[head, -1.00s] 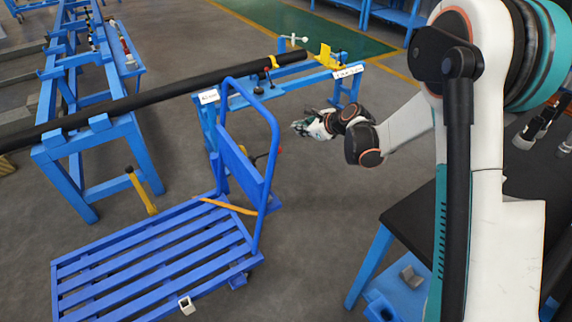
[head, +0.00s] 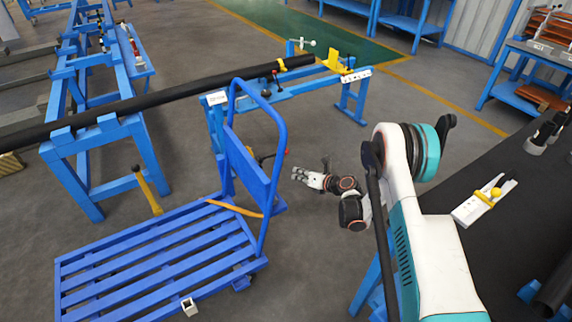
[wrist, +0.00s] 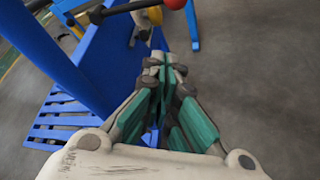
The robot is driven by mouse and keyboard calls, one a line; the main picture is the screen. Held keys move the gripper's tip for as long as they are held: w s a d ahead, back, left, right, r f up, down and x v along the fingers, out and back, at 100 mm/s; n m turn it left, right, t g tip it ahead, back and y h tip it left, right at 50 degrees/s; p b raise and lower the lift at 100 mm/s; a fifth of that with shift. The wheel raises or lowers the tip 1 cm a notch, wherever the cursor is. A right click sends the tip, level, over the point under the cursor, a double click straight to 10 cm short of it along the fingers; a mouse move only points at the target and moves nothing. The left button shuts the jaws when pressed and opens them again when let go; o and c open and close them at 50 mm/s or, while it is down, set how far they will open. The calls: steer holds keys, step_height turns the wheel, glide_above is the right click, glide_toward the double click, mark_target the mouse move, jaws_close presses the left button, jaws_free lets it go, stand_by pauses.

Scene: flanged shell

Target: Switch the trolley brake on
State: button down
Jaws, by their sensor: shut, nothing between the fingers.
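The blue trolley (head: 150,262) stands on the floor with its slatted deck to the left and its upright push frame at the right end. A dark lever with a red knob (head: 286,151) shows beside the trolley's upright panel. I take it for the brake lever, but its mount is hidden. In the wrist view the red knob (wrist: 176,4) is at the top edge, beyond my fingertips. My gripper (head: 299,173) is right of the push frame, apart from the knob. In the wrist view my gripper (wrist: 163,62) is shut and empty, with the blue panel to its left.
A blue stand (head: 215,115) behind the trolley carries one end of a long black pipe (head: 190,92). A dark-topped table (head: 520,190) with a yellow-knobbed item is at the right. Grey floor is open right of my gripper in the wrist view.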

steer(key=shift+s+f, duration=0.1)
steer(key=shift+f, duration=0.3)
steer(key=shift+a, duration=0.1)
steer(key=b+x, duration=0.4)
steer(key=x, duration=0.6)
steer(key=shift+w+d+r+b, duration=0.15)
steer(key=shift+w+d+r, duration=0.15)
steer(key=shift+r, duration=0.25)
steer(key=shift+w+d+r+b, duration=0.15)
steer(key=shift+w+d+r, duration=0.1)
steer(key=shift+r, duration=0.35)
steer(key=shift+w+d+r+b, duration=0.15)
steer(key=shift+w+d+r, duration=0.15)
steer(key=shift+r, duration=0.25)
